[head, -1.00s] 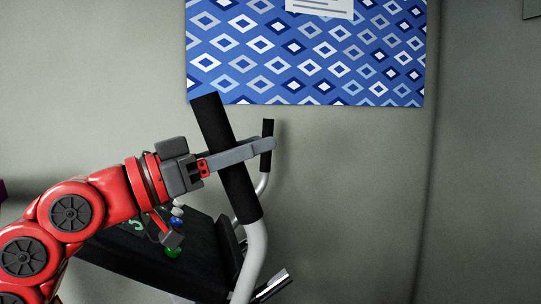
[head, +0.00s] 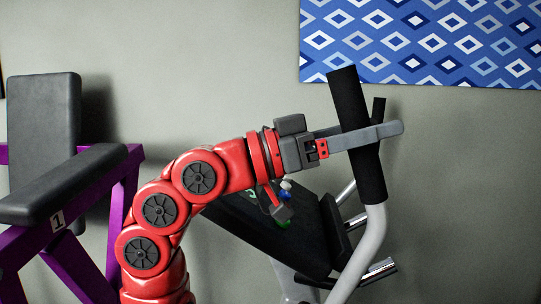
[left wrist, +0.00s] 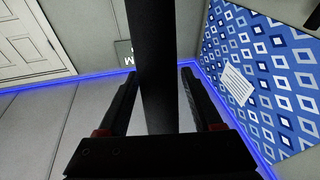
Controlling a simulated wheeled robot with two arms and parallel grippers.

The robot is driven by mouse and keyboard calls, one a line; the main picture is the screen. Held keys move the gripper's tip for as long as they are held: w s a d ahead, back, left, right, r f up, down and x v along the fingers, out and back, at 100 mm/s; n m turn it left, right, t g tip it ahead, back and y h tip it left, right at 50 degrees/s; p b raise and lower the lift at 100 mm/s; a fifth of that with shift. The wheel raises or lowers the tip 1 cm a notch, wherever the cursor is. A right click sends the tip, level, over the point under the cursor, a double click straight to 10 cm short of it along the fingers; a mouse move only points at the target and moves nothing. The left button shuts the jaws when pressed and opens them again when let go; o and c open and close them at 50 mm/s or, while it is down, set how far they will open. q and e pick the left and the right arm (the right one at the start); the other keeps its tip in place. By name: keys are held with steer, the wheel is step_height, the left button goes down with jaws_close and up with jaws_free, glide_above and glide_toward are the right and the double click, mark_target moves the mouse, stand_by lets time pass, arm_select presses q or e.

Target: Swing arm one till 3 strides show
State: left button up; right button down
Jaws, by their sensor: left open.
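An exercise machine has a near swing arm with a black grip (head: 348,92) on a pale metal tube (head: 370,240), leaning with its top to the left. My left gripper (head: 394,130) reaches across it, fingers open, one on each side of the grip. In the left wrist view the dark grip (left wrist: 153,40) stands between the two fingers (left wrist: 158,72), with gaps visible. A second black grip (head: 379,108) shows partly behind the first. The machine's dark panel (head: 300,235) is low, partly behind my arm; a green mark shows, but no number is readable. My right gripper is not in view.
A purple-framed bench (head: 130,180) with black pads and a "1" label stands at the left. A blue patterned panel (head: 430,40) hangs on the grey wall behind. Small white, blue and green knobs (head: 285,192) sit near my wrist.

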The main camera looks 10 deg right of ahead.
arm_select(q)
steer(key=b+v, duration=0.2)
steer(key=v, duration=1.4)
